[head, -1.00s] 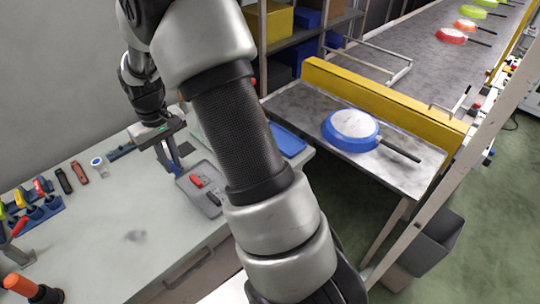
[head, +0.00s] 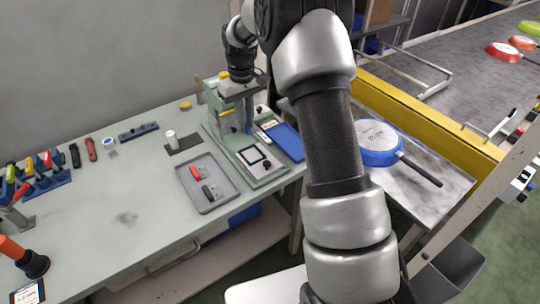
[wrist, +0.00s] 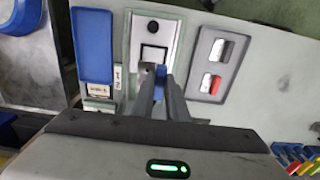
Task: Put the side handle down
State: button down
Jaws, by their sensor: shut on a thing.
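My gripper (head: 241,124) is over the green press-like fixture (head: 270,177) on the bench, pointing down. In the wrist view its two grey fingers (wrist: 160,78) are shut on a small blue part, which I take to be the side handle (wrist: 159,86). Most of it is hidden between the fingers. Below is the fixture's light plate (wrist: 153,30) with a dark-framed square and a black knob. Whether the handle touches the fixture I cannot tell. A grey tray (head: 222,201) beside the fixture holds a red handle (head: 196,172) and a black handle (head: 207,192).
A blue pan (head: 378,153) with a dark long handle lies on the conveyor's end table (head: 440,205). A blue bin or pad (head: 287,141) is right of the fixture. Tool racks (head: 40,185) stand at the bench's left. The front middle of the bench is clear.

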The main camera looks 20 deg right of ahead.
jog(key=shift+d, duration=0.3)
jog(key=shift+d+f, duration=0.2)
jog(key=shift+f, duration=0.15)
send_over(251, 157)
notch_tip(251, 157, down, 9)
jog(key=shift+f, duration=0.2)
jog(key=shift+f+b, duration=0.45)
jog(key=shift+f, duration=0.15)
jog(key=c, duration=1.7)
grip_release()
jog(key=shift+c, duration=0.2)
jog(key=shift+r, duration=0.1)
